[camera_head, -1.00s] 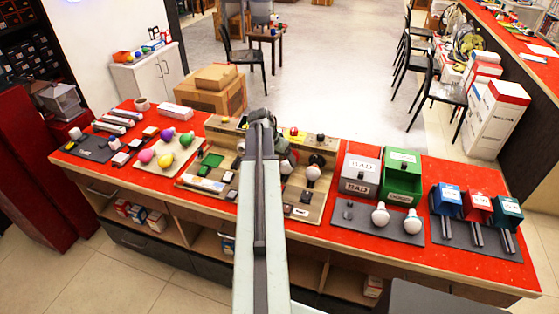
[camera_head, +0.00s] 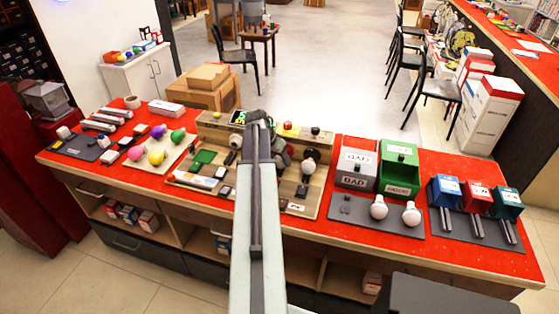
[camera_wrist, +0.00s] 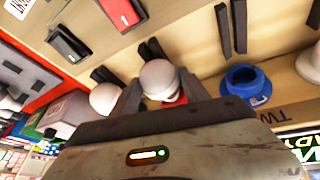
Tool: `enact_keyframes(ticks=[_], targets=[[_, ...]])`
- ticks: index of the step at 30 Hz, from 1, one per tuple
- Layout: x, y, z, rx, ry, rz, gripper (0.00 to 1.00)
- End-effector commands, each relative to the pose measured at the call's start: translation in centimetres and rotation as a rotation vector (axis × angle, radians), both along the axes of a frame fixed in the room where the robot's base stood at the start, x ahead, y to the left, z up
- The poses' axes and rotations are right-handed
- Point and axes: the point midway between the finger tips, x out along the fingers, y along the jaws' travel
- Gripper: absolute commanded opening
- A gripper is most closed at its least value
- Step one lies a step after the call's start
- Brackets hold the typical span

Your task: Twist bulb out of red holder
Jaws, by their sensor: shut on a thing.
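A white bulb (camera_wrist: 160,78) sits between my gripper's two dark fingers in the wrist view. My gripper (camera_wrist: 160,92) is shut on it. Part of the red holder (camera_wrist: 179,98) shows just beyond the bulb, beside the right finger. The bulb's base is hidden, so I cannot tell whether it is still seated in the holder. In the head view my arm covers most of the gripper and the held bulb.
A blue holder (camera_wrist: 247,85) stands to the right in the wrist view. Another white bulb (camera_wrist: 104,97) is close on the left. In the head view, the grey BAD box (camera_head: 356,167) and green box (camera_head: 399,166) stand right of the wooden test board (camera_head: 318,190).

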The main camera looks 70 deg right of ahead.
Motion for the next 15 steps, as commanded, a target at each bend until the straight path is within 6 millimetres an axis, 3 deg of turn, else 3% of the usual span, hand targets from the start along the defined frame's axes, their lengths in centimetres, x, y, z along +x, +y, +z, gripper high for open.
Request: enact_keyframes(ticks=[15], targets=[[0.13,-0.01,-0.15,-0.005,0.095,0.000,0.07]])
